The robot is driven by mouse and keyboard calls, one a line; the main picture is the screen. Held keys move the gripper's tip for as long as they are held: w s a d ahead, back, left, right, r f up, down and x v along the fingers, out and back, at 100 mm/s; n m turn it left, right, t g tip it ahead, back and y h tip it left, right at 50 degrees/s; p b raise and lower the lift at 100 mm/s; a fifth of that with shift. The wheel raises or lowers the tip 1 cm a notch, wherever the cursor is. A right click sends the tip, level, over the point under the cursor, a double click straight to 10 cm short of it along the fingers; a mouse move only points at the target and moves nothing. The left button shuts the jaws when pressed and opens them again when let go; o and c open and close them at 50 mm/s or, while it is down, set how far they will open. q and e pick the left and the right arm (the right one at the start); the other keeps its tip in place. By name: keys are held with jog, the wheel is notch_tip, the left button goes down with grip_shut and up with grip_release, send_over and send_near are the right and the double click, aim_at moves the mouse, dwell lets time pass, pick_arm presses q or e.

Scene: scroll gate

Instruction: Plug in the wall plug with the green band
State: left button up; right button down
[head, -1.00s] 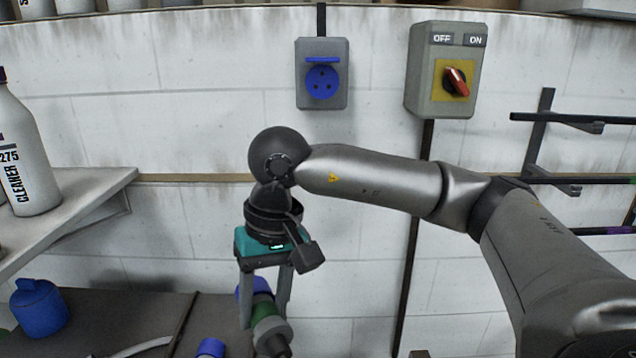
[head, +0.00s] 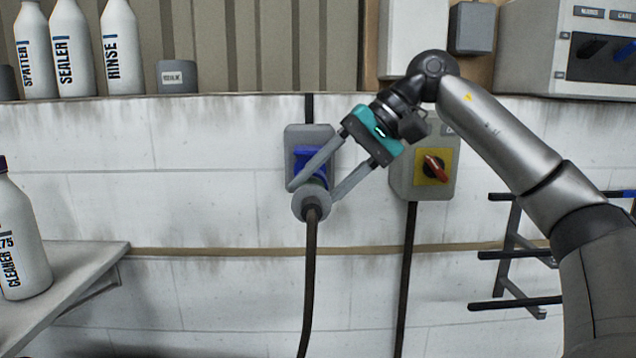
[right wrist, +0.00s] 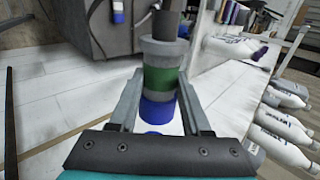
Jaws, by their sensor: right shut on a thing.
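My right gripper (head: 313,189) is shut on the plug with the green band (head: 311,204), in front of the wall socket. In the right wrist view the plug (right wrist: 162,79) lies between the two fingers, with a grey collar, green band and blue end. Its dark cable hangs down in the head view. The grey socket box (head: 293,141) with its blue socket (head: 304,158) is on the wall just behind, partly hidden by gripper and plug. I cannot tell whether the plug touches the socket. My left gripper is out of view.
A switch box (head: 433,182) with a red knob is right of the socket, below my arm. A rack with dark bars (head: 515,255) is farther right. A shelf (head: 75,280) with a cleaner bottle (head: 18,240) stands at left. Another blue-ended plug (right wrist: 118,14) shows in the wrist view.

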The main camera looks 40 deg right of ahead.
jog(key=shift+w+d+r+p, duration=0.1)
jog(key=shift+w+d+p, duration=0.75)
jog(key=shift+w+p, duration=0.15)
jog(key=shift+w+d+r+p, duration=0.1)
jog(key=shift+w+d+p, duration=0.8)
jog(key=shift+w, duration=0.2)
jog(key=shift+w+d+f+p, duration=0.2)
jog(key=shift+w+d+p, duration=0.2)
jog(key=shift+w, duration=0.1)
jog(key=shift+w+d+p, duration=0.3)
jog(key=shift+w+p, duration=0.1)
jog(key=shift+p, duration=0.3)
dwell(1.4)
jog(key=shift+c, duration=1)
grip_release()
jog(key=shift+o, duration=1)
